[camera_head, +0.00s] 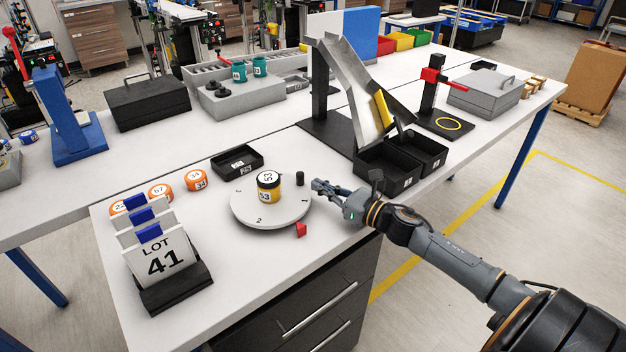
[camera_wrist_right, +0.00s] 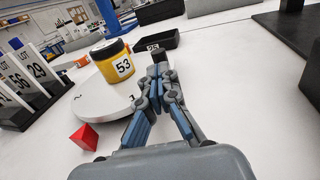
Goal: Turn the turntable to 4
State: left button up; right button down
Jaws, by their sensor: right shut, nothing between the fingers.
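The round white turntable (camera_head: 243,212) lies on the near bench. A yellow jar with a black lid, marked 53 (camera_head: 268,188), stands on it. The digits 2 and 1 are readable on its rim. A red wedge (camera_head: 301,230) lies beside the rim, between the 2 and the 1. A short black peg (camera_head: 300,178) stands at the far right rim. My right gripper (camera_head: 315,186) is shut and empty, just right of the peg. In the right wrist view, its fingertips (camera_wrist_right: 158,73) are close to the peg; contact cannot be told. My left gripper is not in view.
Orange-and-white jars (camera_head: 195,180) stand between. Black bins (camera_head: 388,168) below a chute are at the right.

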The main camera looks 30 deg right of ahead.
jog(key=shift+x, duration=1)
jog(key=shift+w+a+p, duration=0.15)
jog(key=shift+w+p, duration=0.15)
jog(key=shift+w, duration=0.1)
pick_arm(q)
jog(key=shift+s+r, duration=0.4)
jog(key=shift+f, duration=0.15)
